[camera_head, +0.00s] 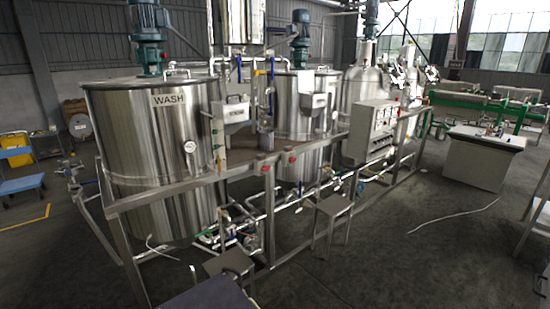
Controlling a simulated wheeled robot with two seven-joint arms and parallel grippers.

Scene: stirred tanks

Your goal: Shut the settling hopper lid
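A large steel tank (155,150) marked WASH stands at the left. A small steel hopper-like box (234,112) with a label plate is mounted beside it. Its label is too small to read surely. A second small steel box (315,101) sits on the middle tank (292,125), with a plate on top. I cannot tell surely which box is the settling hopper, or whether its lid is open or shut. Neither of my grippers shows in the view.
A steel frame (165,196) with pipes and valves runs along the tanks. A grey control box (372,130) and a steel stool (333,210) stand in front. A white bench (482,150) stands at the right. The floor (420,240) at the centre right is mostly clear, with a loose hose.

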